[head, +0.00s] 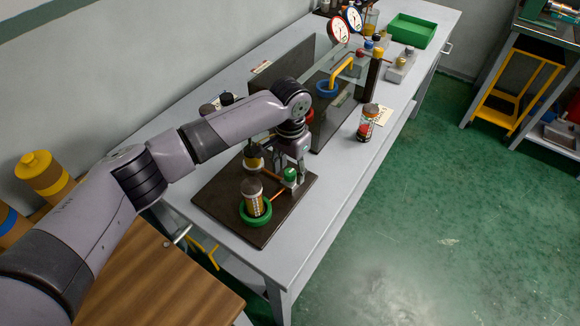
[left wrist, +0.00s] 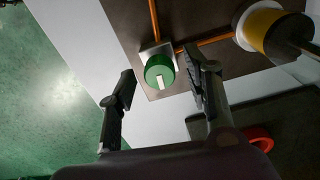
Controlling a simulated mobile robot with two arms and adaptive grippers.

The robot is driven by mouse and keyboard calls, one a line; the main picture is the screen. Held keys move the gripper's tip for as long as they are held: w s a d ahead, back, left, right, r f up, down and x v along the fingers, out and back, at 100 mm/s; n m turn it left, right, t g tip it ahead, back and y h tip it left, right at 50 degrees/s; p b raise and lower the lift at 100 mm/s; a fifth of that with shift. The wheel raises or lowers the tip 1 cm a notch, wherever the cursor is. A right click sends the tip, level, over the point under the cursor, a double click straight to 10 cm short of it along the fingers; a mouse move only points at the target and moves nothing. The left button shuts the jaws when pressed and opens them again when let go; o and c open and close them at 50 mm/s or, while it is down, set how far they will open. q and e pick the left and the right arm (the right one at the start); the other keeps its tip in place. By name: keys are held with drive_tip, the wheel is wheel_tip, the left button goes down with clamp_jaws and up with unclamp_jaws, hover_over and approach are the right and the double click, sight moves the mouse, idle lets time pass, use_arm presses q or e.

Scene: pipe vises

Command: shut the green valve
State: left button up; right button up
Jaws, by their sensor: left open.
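The green valve (head: 290,174) is a round green knob on a small metal block, fixed on a dark board (head: 225,200) on the bench. In the left wrist view the green valve (left wrist: 159,71) has a white bar mark on its face. My left gripper (head: 292,160) hangs just above the valve. In the left wrist view my left gripper (left wrist: 158,78) is open, its two fingers on either side of the knob in the picture, and nothing is held. Whether the fingers touch the knob cannot be told. My right gripper is not in view.
A jar (head: 255,198) in a green ring stands on the board in front of the valve. Copper pipes (left wrist: 205,42) run from the valve block. A red-labelled jar (head: 367,122) stands further right. A dark upright panel with a blue ring (head: 327,88) is behind.

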use_arm(q)
drive_tip(key=shift+c, duration=0.2)
clamp_jaws()
idle(0.5)
